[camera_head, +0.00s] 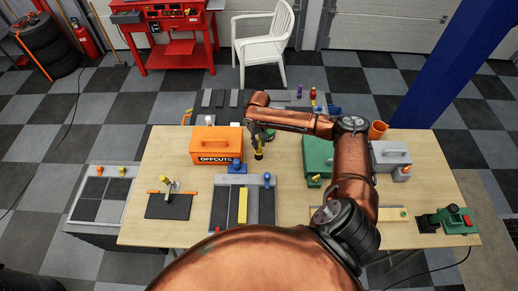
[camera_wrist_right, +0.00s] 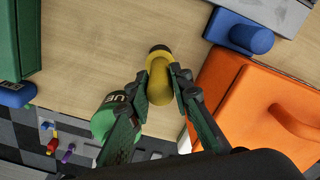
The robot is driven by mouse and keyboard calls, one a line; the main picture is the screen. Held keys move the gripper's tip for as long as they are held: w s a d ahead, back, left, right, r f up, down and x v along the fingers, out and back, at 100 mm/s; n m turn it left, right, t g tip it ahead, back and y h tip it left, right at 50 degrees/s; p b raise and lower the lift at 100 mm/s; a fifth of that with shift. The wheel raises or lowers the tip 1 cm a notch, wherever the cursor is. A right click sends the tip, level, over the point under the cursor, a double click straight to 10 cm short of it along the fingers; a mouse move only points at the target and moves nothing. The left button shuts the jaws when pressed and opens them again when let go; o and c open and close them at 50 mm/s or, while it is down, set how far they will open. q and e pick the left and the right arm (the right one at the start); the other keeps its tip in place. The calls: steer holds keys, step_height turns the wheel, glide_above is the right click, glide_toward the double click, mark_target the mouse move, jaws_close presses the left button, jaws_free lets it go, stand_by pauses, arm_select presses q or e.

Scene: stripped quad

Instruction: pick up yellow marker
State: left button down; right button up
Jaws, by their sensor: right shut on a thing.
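The yellow marker (camera_head: 258,146) is a short yellow piece with a dark end, beyond the middle of the workbench and just right of the orange box. My right gripper (camera_head: 256,138) reaches over the bench and is shut on it. In the right wrist view the yellow marker (camera_wrist_right: 160,82) sits between the two fingertips of the right gripper (camera_wrist_right: 161,86), its dark end pointing away. I cannot tell whether it touches the wood. My left gripper is not in view.
An orange box (camera_head: 203,146) marked OFFCUTS stands left of the gripper, with a blue piece (camera_head: 236,167) before it. A green box (camera_head: 317,156) stands to the right. A green can (camera_wrist_right: 106,116) is close beside one finger. A grey mat (camera_head: 222,205) lies in front.

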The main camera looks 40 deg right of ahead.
mark_target(259, 141)
jaws_close()
steer(key=shift+r, duration=0.1)
steer(key=shift+w+r+b, duration=0.1)
steer(key=shift+r+b, duration=0.2)
steer(key=shift+r, duration=0.2)
step_height(259, 141, up, 2)
steer(key=shift+a+r+b, duration=0.1)
steer(key=shift+b, duration=0.3)
steer(key=s+a+r+b, duration=0.2)
steer(key=s+a+r, duration=0.7)
steer(key=a, duration=0.1)
steer(key=shift+s+r, duration=0.3)
steer(key=shift+r, duration=0.05)
